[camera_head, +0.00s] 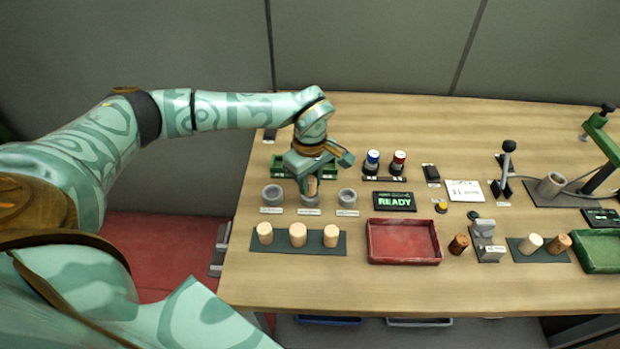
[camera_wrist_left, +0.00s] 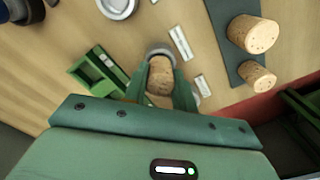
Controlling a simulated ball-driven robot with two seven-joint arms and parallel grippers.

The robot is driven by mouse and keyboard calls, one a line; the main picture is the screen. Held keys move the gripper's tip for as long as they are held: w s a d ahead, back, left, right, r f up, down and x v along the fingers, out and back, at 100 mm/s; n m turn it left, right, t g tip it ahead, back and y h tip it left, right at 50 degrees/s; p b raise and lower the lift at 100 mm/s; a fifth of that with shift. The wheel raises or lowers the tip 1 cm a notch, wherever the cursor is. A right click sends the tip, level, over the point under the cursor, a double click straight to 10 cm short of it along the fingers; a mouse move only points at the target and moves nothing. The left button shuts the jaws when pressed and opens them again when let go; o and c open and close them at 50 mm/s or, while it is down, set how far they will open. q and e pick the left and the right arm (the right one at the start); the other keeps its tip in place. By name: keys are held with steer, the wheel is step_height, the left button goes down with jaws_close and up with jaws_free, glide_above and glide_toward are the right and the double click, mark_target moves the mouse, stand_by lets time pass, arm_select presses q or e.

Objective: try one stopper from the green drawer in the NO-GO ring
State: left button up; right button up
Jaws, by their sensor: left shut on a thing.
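My left gripper (camera_head: 309,180) is shut on a cork stopper (camera_head: 309,188), held upright over the middle one of three grey rings (camera_head: 310,200). In the left wrist view the stopper (camera_wrist_left: 160,80) is between the fingers, with a ring (camera_wrist_left: 158,51) showing just behind its far end. I cannot tell whether its lower end is in the ring or above it. Two more rings stand at the left (camera_head: 271,196) and right (camera_head: 347,198). Their labels are too small to read, so I cannot tell which is NO-GO. I cannot make out the green drawer for sure. My right gripper is not in view.
Three stoppers (camera_head: 298,235) stand on a dark mat in front of the rings. A red tray (camera_head: 404,258), a READY display (camera_head: 394,200) and a green tray (camera_head: 600,265) are to the right. Blue and red capped pieces (camera_head: 372,160) stand behind. Bare wood lies along the front edge.

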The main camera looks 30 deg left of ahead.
arm_select(q)
steer(key=shift+f, duration=0.3)
steer(key=o, duration=1)
step_height(320, 180, up, 16)
steer(key=p, duration=0.3)
stand_by(0.6)
